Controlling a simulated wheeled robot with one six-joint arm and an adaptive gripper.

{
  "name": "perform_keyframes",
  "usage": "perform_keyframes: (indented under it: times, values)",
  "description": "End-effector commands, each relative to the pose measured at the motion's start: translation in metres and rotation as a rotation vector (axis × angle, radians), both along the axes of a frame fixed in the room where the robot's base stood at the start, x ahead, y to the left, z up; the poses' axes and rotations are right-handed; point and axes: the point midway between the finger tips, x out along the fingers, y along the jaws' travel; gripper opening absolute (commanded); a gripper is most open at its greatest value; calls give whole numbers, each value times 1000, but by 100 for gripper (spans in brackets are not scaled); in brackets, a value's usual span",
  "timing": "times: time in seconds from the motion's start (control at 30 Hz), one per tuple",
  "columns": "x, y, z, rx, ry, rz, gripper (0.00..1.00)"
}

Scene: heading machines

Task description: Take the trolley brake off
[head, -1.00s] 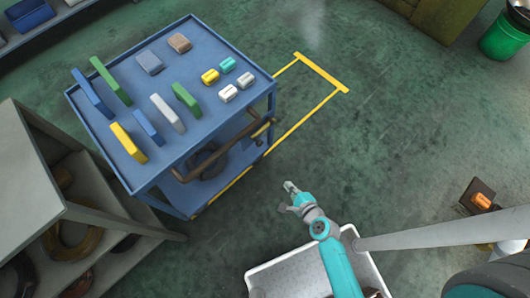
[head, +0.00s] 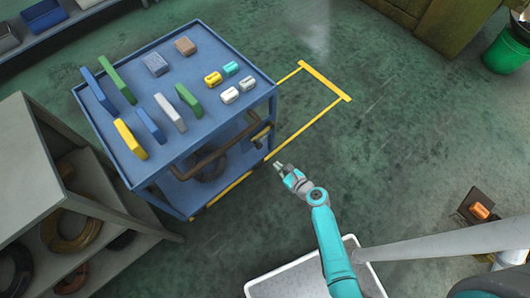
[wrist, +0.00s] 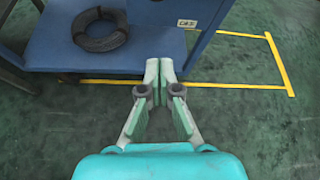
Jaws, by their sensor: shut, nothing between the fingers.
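The blue trolley (head: 205,131) stands at the upper left in the head view, with a brown handle (head: 207,160) along its near side. A small yellowish part (head: 262,132) sits by the handle's right end; I cannot tell for certain that it is the brake. My gripper (head: 278,165) is shut and empty, just right of the trolley's near right corner and apart from it in the picture. In the wrist view, the shut fingertips (wrist: 160,66) are in front of the trolley's lower shelf (wrist: 150,44). A small label (wrist: 187,23) shows on the trolley there.
Coloured blocks and boxes stand on the trolley top, and a dark coil (wrist: 100,28) lies on its lower shelf. A grey shelf unit (head: 45,165) stands at left. A white tray (head: 290,284) is below my arm. Yellow floor lines (head: 325,80) border open green floor.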

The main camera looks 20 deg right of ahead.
Motion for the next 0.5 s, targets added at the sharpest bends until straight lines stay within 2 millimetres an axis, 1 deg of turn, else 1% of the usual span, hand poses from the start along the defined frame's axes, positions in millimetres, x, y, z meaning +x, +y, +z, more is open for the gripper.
perform_keyframes:
  times: [0.17, 0.5]
  values:
    - [10, 2, -4, -1, -1, 1, 0]
    - [57, 14, -28, -1, -1, 3, 0]
